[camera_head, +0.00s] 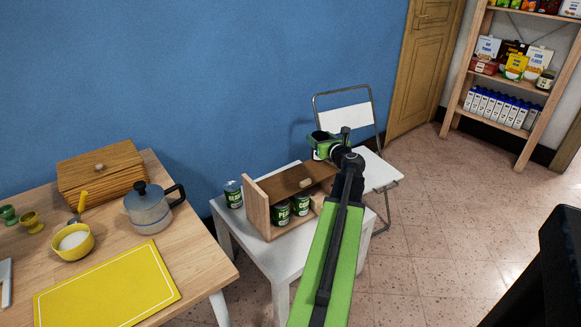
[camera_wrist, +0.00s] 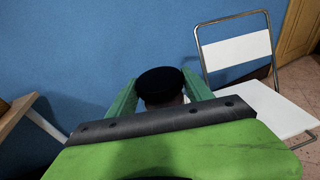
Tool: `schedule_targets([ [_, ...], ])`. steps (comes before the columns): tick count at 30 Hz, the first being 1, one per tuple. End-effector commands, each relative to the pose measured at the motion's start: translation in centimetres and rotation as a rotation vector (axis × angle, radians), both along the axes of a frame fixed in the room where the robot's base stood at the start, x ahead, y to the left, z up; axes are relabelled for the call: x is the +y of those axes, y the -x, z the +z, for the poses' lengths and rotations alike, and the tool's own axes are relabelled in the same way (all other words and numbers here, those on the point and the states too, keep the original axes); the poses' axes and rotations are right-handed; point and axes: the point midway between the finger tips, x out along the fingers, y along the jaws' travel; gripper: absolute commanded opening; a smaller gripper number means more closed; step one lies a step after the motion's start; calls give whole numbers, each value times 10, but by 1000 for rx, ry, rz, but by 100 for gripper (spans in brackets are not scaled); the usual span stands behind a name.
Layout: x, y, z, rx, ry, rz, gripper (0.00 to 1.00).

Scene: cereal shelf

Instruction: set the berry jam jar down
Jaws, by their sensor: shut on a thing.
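My gripper (camera_head: 320,142) is shut on the berry jam jar (camera_wrist: 160,79), held beyond the right end of the wooden box. In the wrist view the jar's round dark lid shows between the green fingers of my gripper (camera_wrist: 160,92), and its lower body is mostly hidden by the gripper. In the head view the jar is mostly hidden too. The small white table (camera_head: 238,232) below carries an open-fronted wooden box (camera_head: 257,206) with green tins (camera_head: 281,213) inside. The jar appears raised, apart from any surface.
Another tin (camera_head: 233,194) stands left of the box. A white folding chair (camera_head: 347,120) is behind my gripper. At left, a wooden table (camera_head: 200,262) holds a bread box (camera_head: 100,172), kettle (camera_head: 150,207), yellow bowl (camera_head: 73,242) and yellow board (camera_head: 108,287). A stocked shelf (camera_head: 480,110) stands at far right.

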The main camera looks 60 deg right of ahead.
Motion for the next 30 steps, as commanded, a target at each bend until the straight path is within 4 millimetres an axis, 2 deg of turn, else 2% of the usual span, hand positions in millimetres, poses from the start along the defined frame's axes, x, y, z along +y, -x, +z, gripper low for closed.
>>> schedule_targets([
  [1,8,-16,-19,0,0,7,0],
  [3,16,-35,-30,-2,-1,10,0],
  [6,26,-60,-44,0,0,11,0],
  [11,37,-85,-55,-1,0,12,0],
  [17,40,-91,-55,0,0,12,0],
  [20,40,-91,-66,-1,1,13,0],
  [25,40,-92,-96,-1,1,13,0],
  [30,40,-92,-94,-1,0,14,0],
])
